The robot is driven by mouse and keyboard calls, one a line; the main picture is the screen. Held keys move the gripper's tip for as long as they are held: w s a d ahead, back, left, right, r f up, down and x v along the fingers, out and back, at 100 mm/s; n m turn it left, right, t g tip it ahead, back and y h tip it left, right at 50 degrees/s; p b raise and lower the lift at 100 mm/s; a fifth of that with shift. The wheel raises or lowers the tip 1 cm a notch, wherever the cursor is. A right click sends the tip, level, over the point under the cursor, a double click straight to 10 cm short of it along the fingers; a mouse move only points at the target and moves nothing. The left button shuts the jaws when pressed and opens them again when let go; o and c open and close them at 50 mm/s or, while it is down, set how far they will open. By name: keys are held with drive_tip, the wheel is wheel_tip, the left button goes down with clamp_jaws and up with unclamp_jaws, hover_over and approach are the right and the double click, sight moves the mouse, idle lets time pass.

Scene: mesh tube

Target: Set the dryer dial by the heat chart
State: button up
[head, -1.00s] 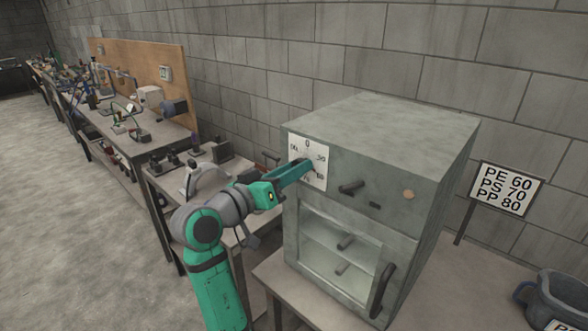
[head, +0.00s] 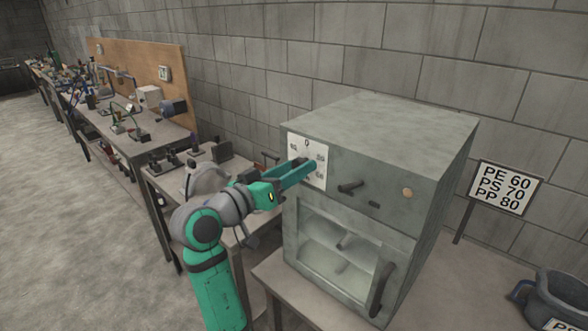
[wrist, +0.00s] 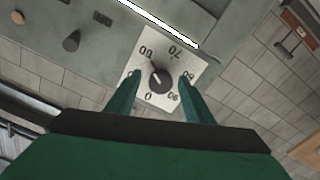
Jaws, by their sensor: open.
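The dryer (head: 390,150) is a grey metal box with a glass door. Its dial plate (head: 297,146), white with black numbers, is at the upper left of its front. In the head view, my gripper (head: 307,168) covers part of the plate. The heat chart (head: 506,188) reads PE 60, PS 70, PP 80.
A dark knob (head: 351,186) and a door handle (head: 382,290) stick out of the dryer front. A grey bin (head: 555,295) with a partly cut-off label stands at the lower right. A cluttered bench (head: 140,125) runs along the left wall.

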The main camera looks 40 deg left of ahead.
drive_tip(key=s, duration=1)
drive_tip(key=shift+s+a, duration=0.25)
drive_tip(key=shift+a, duration=0.15)
drive_tip(key=shift+a, duration=0.1)
drive_tip(key=shift+f, duration=0.1)
drive_tip(key=w+d+f+n+y, duration=0.15)
drive_tip(key=d+f, duration=0.25)
drive_tip(key=f, duration=0.5)
drive_tip(key=w+d+f+n+g+y, duration=0.1)
drive_tip(key=w+d+f+n, duration=0.15)
drive_tip(key=f, duration=0.55)
drive_tip(key=w+d+f+n+y, duration=0.1)
drive_tip(key=d+f+y, duration=0.1)
drive_tip(key=d+f, duration=0.5)
drive_tip(key=s+d+f+g, duration=0.1)
drive_tip(key=s+d+f, duration=0.3)
drive_tip(key=f, duration=0.3)
drive_tip(key=s+d+f+g, duration=0.1)
drive_tip(key=s+d+f, duration=0.2)
drive_tip(key=d+f, duration=0.35)
drive_tip(key=s+d+m+h, duration=0.1)
drive_tip(key=s+d+m, duration=0.3)
drive_tip(key=s+d, duration=0.3)
drive_tip(key=s+d+f+m+h, duration=0.1)
drive_tip(key=s+d+m, duration=0.3)
drive_tip(key=s, duration=1.3)
drive_tip(key=d+h, duration=0.1)
drive_tip(key=d, duration=0.2)
drive_tip(key=shift+d+f, duration=0.15)
drive_tip(key=shift+f, duration=0.05)
